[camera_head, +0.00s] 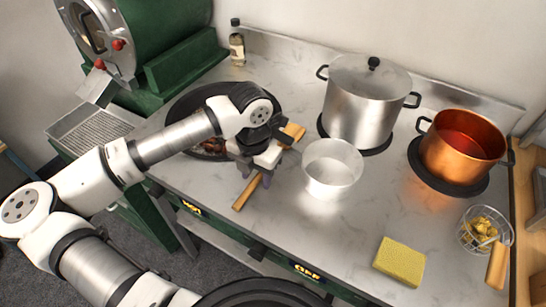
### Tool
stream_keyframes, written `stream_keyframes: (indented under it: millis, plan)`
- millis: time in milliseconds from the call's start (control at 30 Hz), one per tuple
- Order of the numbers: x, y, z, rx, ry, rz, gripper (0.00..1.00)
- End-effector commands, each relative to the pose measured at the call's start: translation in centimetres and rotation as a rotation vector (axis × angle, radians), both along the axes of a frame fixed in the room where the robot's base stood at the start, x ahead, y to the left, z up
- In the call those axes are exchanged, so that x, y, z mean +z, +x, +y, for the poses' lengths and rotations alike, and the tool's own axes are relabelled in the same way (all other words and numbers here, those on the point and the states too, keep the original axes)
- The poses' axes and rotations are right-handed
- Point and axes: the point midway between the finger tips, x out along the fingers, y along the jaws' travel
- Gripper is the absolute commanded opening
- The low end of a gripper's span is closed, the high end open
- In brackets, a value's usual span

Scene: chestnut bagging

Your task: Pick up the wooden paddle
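A slim wooden handle (246,194) slants across the front of the counter, its upper end hidden under my gripper. A second, thicker wooden piece (295,131) shows just behind my gripper, close to the pan's right rim. I cannot tell which of the two belongs to the paddle, as my arm covers the middle. My gripper (255,175) points down over the slim handle, with its two fingertips apart, one on each side of it. Whether the fingers touch the wood cannot be told.
A dark pan (180,110) with brown chestnuts lies behind my arm. A white bowl (332,170) stands close to the right of my gripper. Farther right are a lidded steel pot (362,108), a copper pot (462,150), a yellow sponge (399,262) and a wire strainer (497,262).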

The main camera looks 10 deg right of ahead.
Motion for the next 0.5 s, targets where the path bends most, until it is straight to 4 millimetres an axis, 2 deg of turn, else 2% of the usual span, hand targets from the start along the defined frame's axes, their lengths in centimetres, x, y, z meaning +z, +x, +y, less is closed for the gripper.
stream_keyframes:
  millis: [33, 300, 500]
  plan:
    - [0.01, 0.00, 0.00, 0.000, 0.000, 0.000, 0.36]
    - [0.03, 0.01, -0.01, 0.000, 0.000, 0.000, 0.01]
    - [0.06, 0.01, 0.00, 0.000, 0.000, 0.000, 0.00]
